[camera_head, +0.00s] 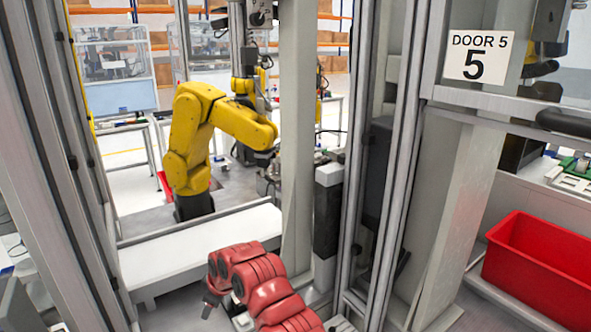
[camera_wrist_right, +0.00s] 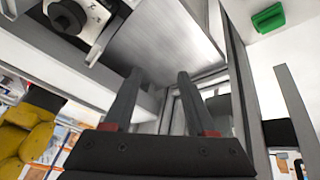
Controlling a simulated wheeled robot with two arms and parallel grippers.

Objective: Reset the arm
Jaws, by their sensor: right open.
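A yellow industrial arm (camera_head: 205,130) stands inside the cell behind the door frame, bent at its elbow, with its tool end low and to the right. Part of a yellow arm (camera_wrist_right: 22,140) also shows at the left of the right wrist view. My red right arm (camera_head: 262,280) reaches in from the bottom, through the opening. In the right wrist view my right gripper (camera_wrist_right: 157,76) is open, its two dark fingers apart with nothing between them. A light panel with a round black knob (camera_wrist_right: 68,16) is at upper left, apart from the fingers. My left gripper is not in view.
A white ledge (camera_head: 200,252) lies beyond my right arm. Metal door posts (camera_head: 385,170) stand close on the right. A sign reads DOOR 5 (camera_head: 478,56). A red bin (camera_head: 540,265) sits at lower right. A green block (camera_wrist_right: 268,17) shows at the wrist view's top right.

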